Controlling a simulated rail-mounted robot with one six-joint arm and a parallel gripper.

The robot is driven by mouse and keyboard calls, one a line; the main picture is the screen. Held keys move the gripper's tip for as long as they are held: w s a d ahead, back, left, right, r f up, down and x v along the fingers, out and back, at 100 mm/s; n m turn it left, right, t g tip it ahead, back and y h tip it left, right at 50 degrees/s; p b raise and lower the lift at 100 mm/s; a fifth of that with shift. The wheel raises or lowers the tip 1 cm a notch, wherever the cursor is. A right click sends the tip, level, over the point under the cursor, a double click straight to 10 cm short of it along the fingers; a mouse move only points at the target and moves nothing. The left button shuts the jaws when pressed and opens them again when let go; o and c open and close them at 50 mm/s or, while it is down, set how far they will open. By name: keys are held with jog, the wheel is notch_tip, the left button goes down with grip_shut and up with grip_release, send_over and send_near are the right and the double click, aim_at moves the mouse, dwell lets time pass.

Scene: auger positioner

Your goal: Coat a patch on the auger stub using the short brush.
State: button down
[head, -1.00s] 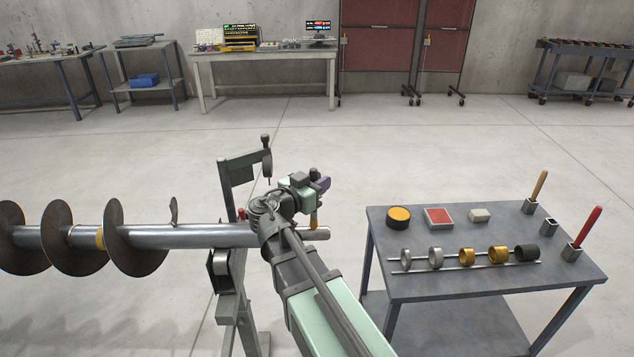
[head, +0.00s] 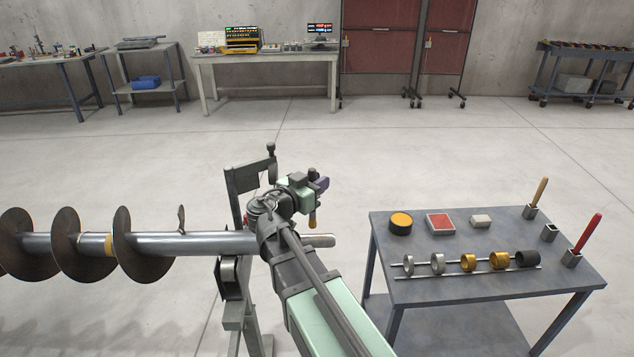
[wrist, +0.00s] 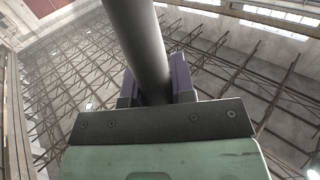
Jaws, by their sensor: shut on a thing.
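The auger (head: 195,243) lies level at the left, with dark round flights on a steel shaft. Its bare stub end (head: 321,240) points right and is partly hidden by my arm. My gripper (head: 320,184) has purple fingers and is above the stub end. It is shut on a brush; an orange-brown part of the brush (head: 312,221) hangs below the gripper, close to the stub. I cannot tell whether it touches it. In the wrist view a dark round bar, probably the brush handle (wrist: 143,45), stands between the purple fingers (wrist: 155,92). The bristles are not clearly seen.
A grey table (head: 440,290) at the right holds a yellow-topped tin (head: 400,223), a red pad (head: 440,223), a white block (head: 480,221) and several rings on rods. A wooden-handled tool (head: 540,192) and a red-handled tool (head: 590,232) stand beside an empty holder (head: 549,233). A grey stand (head: 235,285) supports the shaft.

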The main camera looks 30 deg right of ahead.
notch_tip(320, 180, up, 5)
jog(key=p, duration=0.4)
jog(key=shift+f, duration=0.15)
dwell(0.8)
